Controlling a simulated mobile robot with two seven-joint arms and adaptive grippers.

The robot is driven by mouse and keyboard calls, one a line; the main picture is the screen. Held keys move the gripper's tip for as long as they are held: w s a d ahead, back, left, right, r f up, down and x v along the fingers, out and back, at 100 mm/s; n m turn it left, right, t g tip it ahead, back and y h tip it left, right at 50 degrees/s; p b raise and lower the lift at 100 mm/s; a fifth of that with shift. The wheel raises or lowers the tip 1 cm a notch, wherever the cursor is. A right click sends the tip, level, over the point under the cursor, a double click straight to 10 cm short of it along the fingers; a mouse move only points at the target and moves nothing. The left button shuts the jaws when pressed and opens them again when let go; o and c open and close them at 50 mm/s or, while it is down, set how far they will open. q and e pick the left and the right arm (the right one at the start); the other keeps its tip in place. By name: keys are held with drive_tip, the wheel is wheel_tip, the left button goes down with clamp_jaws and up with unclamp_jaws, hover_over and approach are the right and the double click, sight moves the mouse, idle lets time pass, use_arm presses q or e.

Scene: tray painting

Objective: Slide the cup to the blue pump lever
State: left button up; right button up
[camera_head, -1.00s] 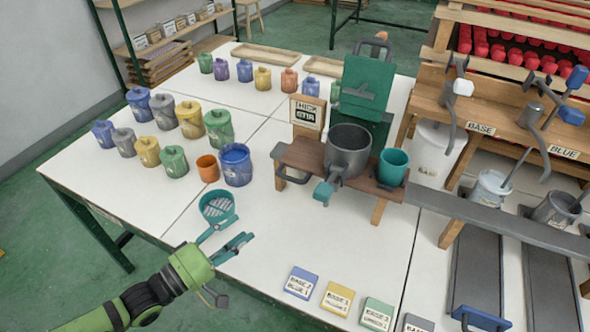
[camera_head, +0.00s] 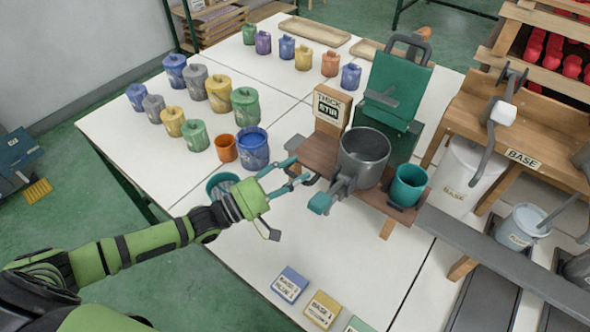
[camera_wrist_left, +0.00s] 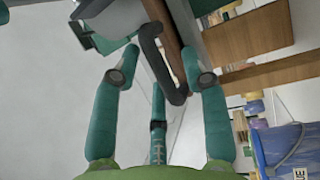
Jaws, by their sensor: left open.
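My left gripper (camera_head: 298,172) is open at the left end of the brown wooden stand (camera_head: 318,152). In the left wrist view its fingers (camera_wrist_left: 160,72) lie either side of a dark curved handle (camera_wrist_left: 170,75), with no grip on it visible. A large dark grey cup (camera_head: 362,165) and a teal cup (camera_head: 408,186) sit in the stand. A small orange cup (camera_head: 226,149) stands on the table. Which cup the task means cannot be told. The blue pump lever is outside the head view. My right gripper is not in view.
A teal strainer (camera_head: 222,185) is partly behind my left arm. A blue paint pot (camera_head: 253,148) and several lidded pots stand at the left. A grey pail (camera_head: 523,230) stands beyond the long grey rail (camera_head: 490,245). The front table is clear around the label cards (camera_head: 290,284).

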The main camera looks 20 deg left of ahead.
use_arm(q)
drive_tip(key=shift+w, duration=0.1)
drive_tip(key=shift+d, duration=0.1)
drive_tip(key=c, duration=0.9)
clamp_jaws()
drive_tip(key=shift+d+r, duration=0.1)
drive_tip(key=shift+d, duration=0.3)
drive_tip(key=s+d+p, duration=0.1)
drive_tip(key=s+d, duration=0.3)
drive_tip(key=d, duration=0.8)
drive_tip(key=s+d+p, duration=0.2)
drive_tip(key=s+d, duration=0.3)
drive_tip(key=d, duration=0.8)
drive_tip(key=shift+s, duration=0.2)
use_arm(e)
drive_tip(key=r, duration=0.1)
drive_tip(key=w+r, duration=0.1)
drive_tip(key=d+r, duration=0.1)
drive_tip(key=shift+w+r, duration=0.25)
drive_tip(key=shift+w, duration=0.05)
